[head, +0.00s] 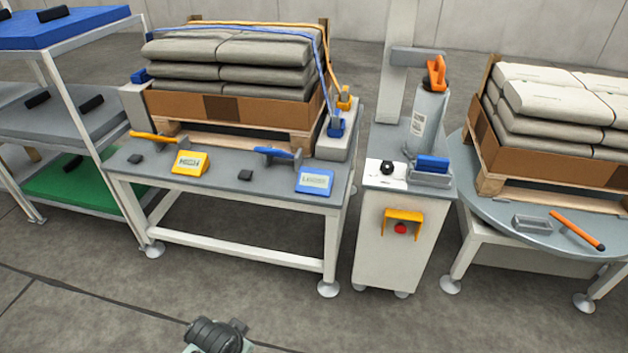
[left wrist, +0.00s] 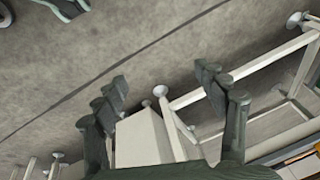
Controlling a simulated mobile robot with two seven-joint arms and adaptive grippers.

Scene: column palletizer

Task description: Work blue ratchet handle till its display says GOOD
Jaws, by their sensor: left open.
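The blue ratchet handle (head: 278,153) sits at the right part of the grey table top (head: 222,186), in front of the pallet of grey bags. Its blue-framed display (head: 315,181) stands to its right; the lettering is too small to read surely. A blue strap (head: 262,33) crosses the bags and comes down to a blue block (head: 336,125) at the right. My left gripper (left wrist: 162,73) is open and empty in the left wrist view, with floor and white furniture frames beyond it. A dark arm part of mine shows at the bottom of the head view, apart from the table.
An orange-yellow handle (head: 153,138) and yellow display (head: 190,162) stand left on the same table. A white cabinet (head: 396,232) with a red button stands to the right, then a round table (head: 535,232) with pale bags. Shelves (head: 70,130) stand left. The front floor is clear.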

